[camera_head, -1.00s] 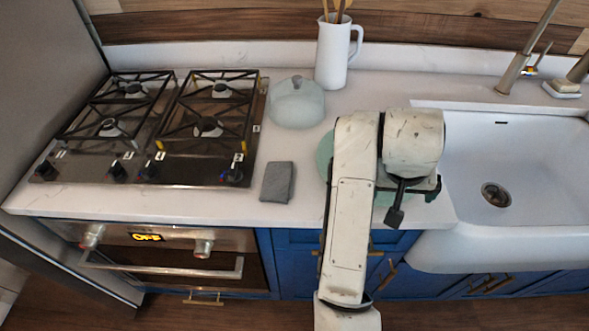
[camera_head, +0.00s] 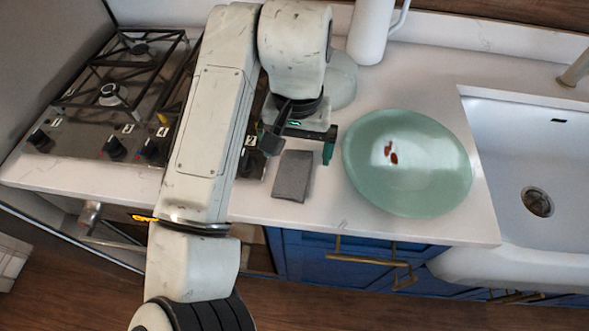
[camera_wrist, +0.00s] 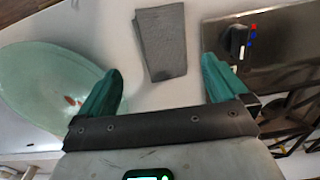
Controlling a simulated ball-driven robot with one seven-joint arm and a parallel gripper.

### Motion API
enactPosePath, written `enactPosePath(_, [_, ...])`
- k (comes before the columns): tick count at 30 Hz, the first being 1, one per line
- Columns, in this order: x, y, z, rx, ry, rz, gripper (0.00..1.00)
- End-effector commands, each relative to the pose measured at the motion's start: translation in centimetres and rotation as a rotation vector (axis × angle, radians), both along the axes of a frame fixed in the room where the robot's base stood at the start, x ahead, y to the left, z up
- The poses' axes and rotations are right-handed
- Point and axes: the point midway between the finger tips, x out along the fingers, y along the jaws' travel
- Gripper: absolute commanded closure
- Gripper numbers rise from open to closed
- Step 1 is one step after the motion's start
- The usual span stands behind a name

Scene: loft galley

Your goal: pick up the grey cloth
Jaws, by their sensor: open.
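The grey cloth (camera_head: 293,176) is a small folded rectangle lying flat on the white counter, between the stove and the green plate. In the wrist view the cloth (camera_wrist: 162,42) lies ahead of my gripper, between the lines of its two fingers and apart from them. My gripper (camera_head: 297,146) is over the counter just behind the cloth in the head view. In the wrist view its green fingers (camera_wrist: 160,88) are spread wide with nothing between them.
A pale green plate (camera_head: 407,165) with small reddish bits lies right of the cloth. The gas stove (camera_head: 100,130) is to the left. A glass dome (camera_head: 342,80) and a white jug (camera_head: 368,30) stand behind. The white sink (camera_head: 510,150) is at right.

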Motion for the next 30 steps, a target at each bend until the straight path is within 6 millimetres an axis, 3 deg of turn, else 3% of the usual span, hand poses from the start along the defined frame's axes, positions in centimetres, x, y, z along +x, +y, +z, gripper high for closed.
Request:
enactPosePath(16, [0.0, 0.5, -6.3, 0.001, 0.0, 0.0, 0.0])
enactPosePath(25, [0.0, 0.5, -6.9, 0.002, -0.002, -0.001, 0.0])
enactPosePath(30, [0.0, 0.5, -6.9, 0.002, -0.001, -0.001, 0.15])
